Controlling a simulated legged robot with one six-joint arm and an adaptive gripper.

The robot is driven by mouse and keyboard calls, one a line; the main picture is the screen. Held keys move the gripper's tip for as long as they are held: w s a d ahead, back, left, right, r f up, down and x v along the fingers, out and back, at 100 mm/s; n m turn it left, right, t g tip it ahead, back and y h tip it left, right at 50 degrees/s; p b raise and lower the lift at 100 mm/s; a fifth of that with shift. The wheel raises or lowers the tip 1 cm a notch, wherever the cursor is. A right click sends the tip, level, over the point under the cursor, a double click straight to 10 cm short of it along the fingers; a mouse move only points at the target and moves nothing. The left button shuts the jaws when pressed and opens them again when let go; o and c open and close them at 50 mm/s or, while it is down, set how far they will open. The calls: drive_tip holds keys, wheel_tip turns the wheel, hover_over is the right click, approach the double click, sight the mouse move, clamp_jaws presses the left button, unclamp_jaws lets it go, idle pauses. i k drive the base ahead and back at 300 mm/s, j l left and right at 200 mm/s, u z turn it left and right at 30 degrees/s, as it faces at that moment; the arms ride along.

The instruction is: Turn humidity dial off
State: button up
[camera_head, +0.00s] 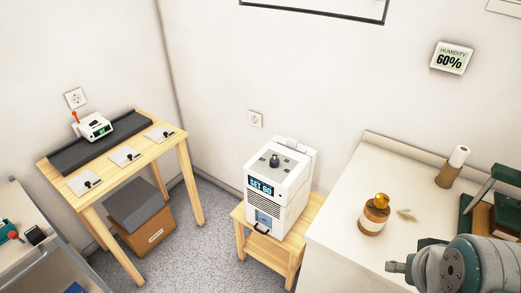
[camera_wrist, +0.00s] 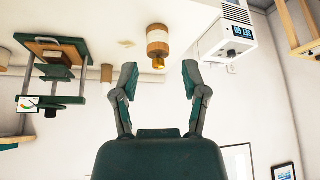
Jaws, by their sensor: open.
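The white humidity unit (camera_head: 283,190) stands on a small wooden stand. Its front display (camera_head: 261,186) reads "SET 60". A dark dial (camera_head: 275,160) sits on its grey top plate; which way it points is too small to tell. A wall panel (camera_head: 452,58) reads "HUMIDITY 60%". My gripper (camera_wrist: 158,67) is open and empty, apart from the unit and dial. Its fingers are not clear in the head view, where my arm is at lower right.
A white counter (camera_head: 345,215) right of the unit holds a wooden jar (camera_head: 373,216) with a gold ball top, a paper roll (camera_head: 453,166) and a green press-like frame (camera_head: 493,200). A wooden table (camera_head: 140,165) stands left. Floor (camera_head: 210,240) is free between table and stand.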

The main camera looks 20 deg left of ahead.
sight(275, 161)
drive_tip(key=i+j, duration=0.1)
drive_tip(key=j, duration=0.3)
drive_tip(key=i+j, duration=0.1)
drive_tip(key=j, duration=0.3)
drive_tip(key=i+j, duration=0.1)
drive_tip(key=j, duration=0.75)
drive_tip(key=i, duration=0.05)
